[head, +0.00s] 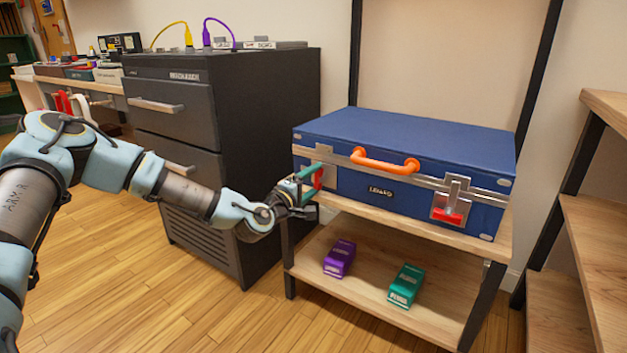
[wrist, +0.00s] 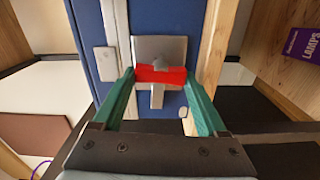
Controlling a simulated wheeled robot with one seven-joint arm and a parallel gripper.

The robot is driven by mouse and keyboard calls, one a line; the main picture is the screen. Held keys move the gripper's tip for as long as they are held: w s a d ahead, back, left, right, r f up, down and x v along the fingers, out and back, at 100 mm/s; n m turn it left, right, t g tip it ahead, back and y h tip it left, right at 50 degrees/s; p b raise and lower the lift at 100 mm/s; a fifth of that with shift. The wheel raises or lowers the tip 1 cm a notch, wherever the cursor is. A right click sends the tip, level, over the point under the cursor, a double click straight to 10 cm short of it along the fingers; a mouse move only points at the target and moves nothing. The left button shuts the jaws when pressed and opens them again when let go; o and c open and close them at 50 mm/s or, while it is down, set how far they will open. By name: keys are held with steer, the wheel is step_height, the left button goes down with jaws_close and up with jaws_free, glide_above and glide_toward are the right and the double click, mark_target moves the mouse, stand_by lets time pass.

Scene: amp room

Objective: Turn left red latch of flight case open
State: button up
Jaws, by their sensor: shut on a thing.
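The blue flight case (head: 415,135) lies closed on the upper board of a wooden shelf, with an orange handle on its front. Its left red latch (head: 319,179) is partly hidden by my gripper (head: 308,184) in the head view. In the wrist view the left red latch (wrist: 161,74) sits on a metal plate, its bar spanning between the green fingertips. My gripper (wrist: 161,78) is shut on this latch, one finger at each end of the bar.
A dark drawer cabinet (head: 260,120) stands left of the shelf, close to my arm. A purple box (head: 339,259) and a green box (head: 405,286) lie on the lower shelf board. Another wooden shelf (head: 600,230) stands at the right. Wooden floor is clear in front.

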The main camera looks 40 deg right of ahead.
steer(key=shift+n, duration=0.6)
steer(key=o, duration=1.3)
steer(key=shift+a, duration=0.1)
steer(key=p+v, duration=0.2)
steer(key=v, duration=0.8)
steer(key=shift+a, duration=0.3)
steer(key=shift+s, duration=0.1)
